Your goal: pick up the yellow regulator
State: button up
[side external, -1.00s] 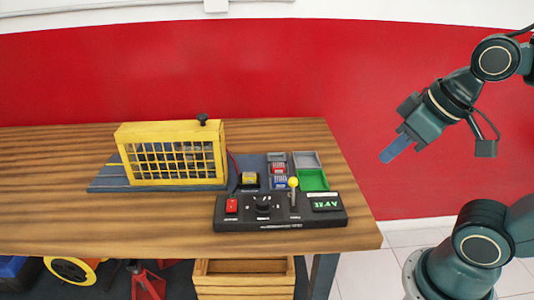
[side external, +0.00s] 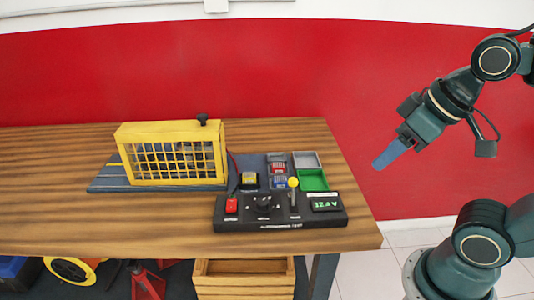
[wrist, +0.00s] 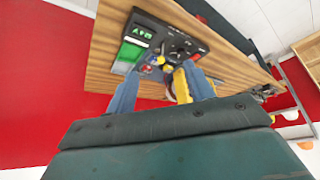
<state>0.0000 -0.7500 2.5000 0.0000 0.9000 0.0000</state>
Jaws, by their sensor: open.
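The yellow regulator (side external: 249,178) is a small yellow block on a dark base, between the caged engine trainer and the bins, in the side view. My gripper (side external: 386,158) has blue fingers and hangs in the air right of the table, above table height and well apart from the regulator. In the wrist view the two fingers of my gripper (wrist: 162,85) are spread, with nothing held between them. The wrist view looks across the table at a tilt. A yellow shape shows beyond the fingers there, but I cannot tell whether it is the regulator or the cage.
The yellow mesh cage (side external: 171,124) stands left of the regulator. A black control panel (side external: 280,222) with a yellow-knobbed lever (side external: 293,184) lies in front. A green bin (side external: 313,179) and small coloured parts (side external: 278,170) are to the right. The table's left side is clear.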

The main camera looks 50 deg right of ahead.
jog(key=w+m+g+y, duration=0.1)
jog(key=w+m, duration=1.3)
jog(key=w, duration=0.4)
jog(key=w+d+f+m+y, duration=0.1)
jog(key=w+d+f+m, duration=0.1)
jog(key=w+f+m, duration=0.3)
jog(key=w+d+f+m+g+y, duration=0.1)
jog(key=w+d+f+m, duration=0.1)
jog(key=w+f+m, duration=0.3)
jog(key=w+m, duration=0.3)
jog(key=w, duration=0.2)
jog(key=shift+d+f, duration=0.2)
jog(key=shift+f, duration=0.05)
jog(key=shift+w+f, duration=0.1)
jog(key=shift+w, duration=0.05)
send_over(248, 177)
jog(key=s+d, duration=0.1)
jog(key=d, duration=0.2)
jog(key=shift+s+a+f, duration=0.1)
jog(key=shift+a+f, duration=0.05)
jog(key=shift+f, duration=1.8)
jog(key=shift+a+f, duration=0.1)
jog(key=shift+f, duration=1.85)
